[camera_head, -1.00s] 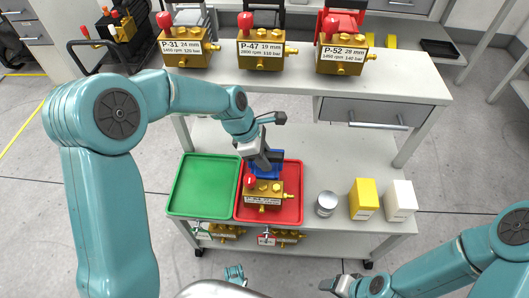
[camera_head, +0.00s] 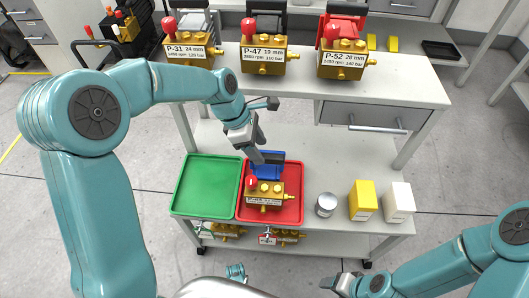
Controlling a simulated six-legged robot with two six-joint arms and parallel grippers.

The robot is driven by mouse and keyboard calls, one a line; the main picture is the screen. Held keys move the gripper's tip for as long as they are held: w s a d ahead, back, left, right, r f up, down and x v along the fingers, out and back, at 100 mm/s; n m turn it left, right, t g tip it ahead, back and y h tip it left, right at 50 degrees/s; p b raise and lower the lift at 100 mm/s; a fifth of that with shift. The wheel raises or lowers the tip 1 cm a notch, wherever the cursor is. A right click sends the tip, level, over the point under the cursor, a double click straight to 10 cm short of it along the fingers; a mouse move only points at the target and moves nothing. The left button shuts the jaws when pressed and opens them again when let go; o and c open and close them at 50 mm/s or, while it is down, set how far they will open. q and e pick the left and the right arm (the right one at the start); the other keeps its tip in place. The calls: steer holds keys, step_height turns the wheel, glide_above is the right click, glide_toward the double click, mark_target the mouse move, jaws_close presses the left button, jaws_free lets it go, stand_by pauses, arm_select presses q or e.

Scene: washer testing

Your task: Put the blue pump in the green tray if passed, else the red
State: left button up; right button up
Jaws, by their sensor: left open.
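The blue pump (camera_head: 264,192), with a gold body, a red knob and a blue back part, stands in the red tray (camera_head: 291,209). The green tray (camera_head: 207,184) lies just left of it and is empty. My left gripper (camera_head: 259,150) is open and is above the back of the blue pump. It looks apart from the pump, though its fingertips are small and partly hidden. My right gripper (camera_head: 336,284) is at the bottom edge, away from the trays; its jaws are too small to judge.
On the upper shelf stand pumps P-31 (camera_head: 190,50), P-47 (camera_head: 263,57) and P-52 (camera_head: 343,59). Right of the red tray stand a metal can (camera_head: 326,204), a yellow box (camera_head: 363,200) and a white box (camera_head: 398,202). More gold pumps sit on the shelf below.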

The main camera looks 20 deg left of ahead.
arm_select(q)
steer(key=p+v, duration=0.1)
steer(key=v, duration=0.5)
stand_by(0.4)
